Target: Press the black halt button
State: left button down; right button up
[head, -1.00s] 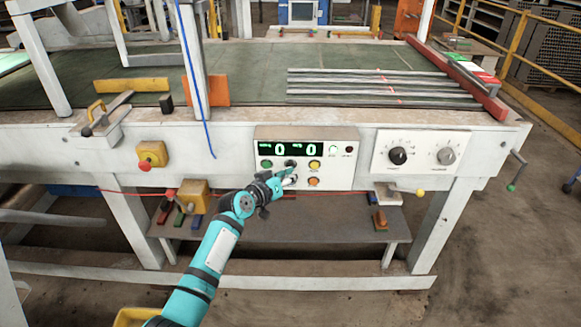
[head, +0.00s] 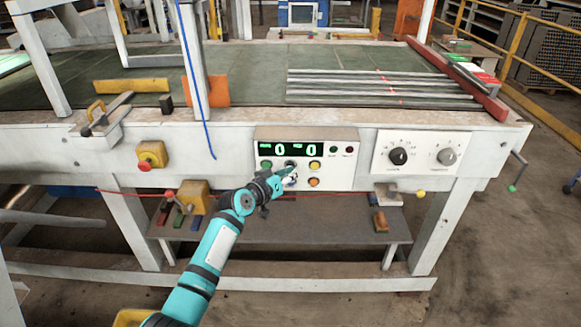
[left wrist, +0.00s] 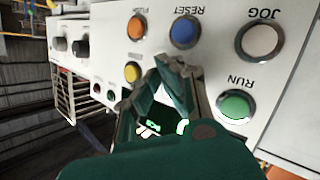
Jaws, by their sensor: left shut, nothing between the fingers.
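The control panel (head: 340,172) is a pale box on the front of the machine, with a green digital display (head: 290,149) showing zeros. The black halt button (head: 290,163) sits in its upper button row, between the green RUN button (head: 266,164) and a yellow button (head: 315,165). My left gripper (head: 291,171) is shut and empty, its tips at the panel just below the black button; I cannot tell whether they touch it. In the left wrist view the panel is upside down, and my left gripper (left wrist: 174,68) hides the black button. My right gripper is out of view.
The left wrist view shows the blue RESET button (left wrist: 185,32), the white JOG button (left wrist: 260,40) and an orange button (left wrist: 137,27) close by. A dial box (head: 421,154) is right of the panel. A yellow box with a red button (head: 145,165) is far left.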

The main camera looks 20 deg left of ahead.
pick_arm(q)
jog(key=shift+s+d+p, duration=0.2)
jog(key=shift+s+p, duration=0.4)
jog(key=shift+s, duration=0.15)
jog(key=shift+s+d+p, duration=0.25)
jog(key=shift+s+p, duration=0.3)
jog(key=shift+s, duration=0.25)
jog(key=shift+s+d+p, duration=0.2)
jog(key=shift+s+p, duration=0.4)
jog(key=shift+s, duration=0.2)
jog(key=shift+s+d+p, duration=0.25)
jog(key=shift+s+p, duration=0.3)
jog(key=shift+s, duration=0.25)
